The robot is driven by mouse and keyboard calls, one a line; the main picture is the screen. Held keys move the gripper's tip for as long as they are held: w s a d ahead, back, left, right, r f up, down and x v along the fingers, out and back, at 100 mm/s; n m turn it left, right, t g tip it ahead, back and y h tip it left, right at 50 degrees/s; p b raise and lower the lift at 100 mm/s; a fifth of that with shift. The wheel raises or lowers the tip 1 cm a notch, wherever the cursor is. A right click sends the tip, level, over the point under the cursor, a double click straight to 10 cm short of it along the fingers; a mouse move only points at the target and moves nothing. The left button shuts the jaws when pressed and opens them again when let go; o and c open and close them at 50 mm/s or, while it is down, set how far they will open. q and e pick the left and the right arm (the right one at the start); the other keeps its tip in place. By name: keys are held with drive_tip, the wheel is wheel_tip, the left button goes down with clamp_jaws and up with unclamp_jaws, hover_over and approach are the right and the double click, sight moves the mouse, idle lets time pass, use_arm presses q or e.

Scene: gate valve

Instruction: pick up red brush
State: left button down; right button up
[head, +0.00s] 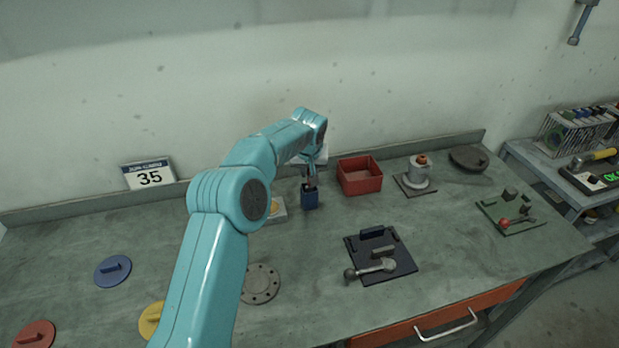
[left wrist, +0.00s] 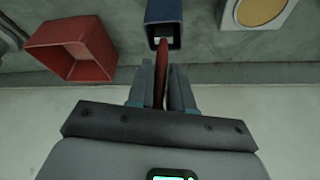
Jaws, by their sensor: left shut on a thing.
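The red brush (left wrist: 162,75) shows in the left wrist view as a narrow dark red shaft between my left gripper's fingers. My left gripper (left wrist: 161,85) is shut on it. The brush's far end meets the opening of a blue square holder (left wrist: 163,22); how deep it sits inside is hidden. In the head view my left gripper (head: 310,180) is just above the blue holder (head: 310,198), and the brush is too small to make out clearly. My right gripper is in neither view.
A red open box (head: 360,176) stands right of the holder, and a pale block with a yellow round (head: 276,209) stands left. A black fixture plate (head: 380,256) lies in front. The wall (head: 400,70) is close behind.

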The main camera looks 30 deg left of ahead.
use_arm(q)
wheel_tip(320, 180, up, 9)
drive_tip(key=shift+r+p, duration=0.1)
drive_tip(key=shift+p, duration=0.4)
wheel_tip(320, 180, up, 8)
drive_tip(key=p, duration=0.5)
drive_tip(key=shift+r, duration=0.15)
drive_tip(key=shift+d, duration=0.1)
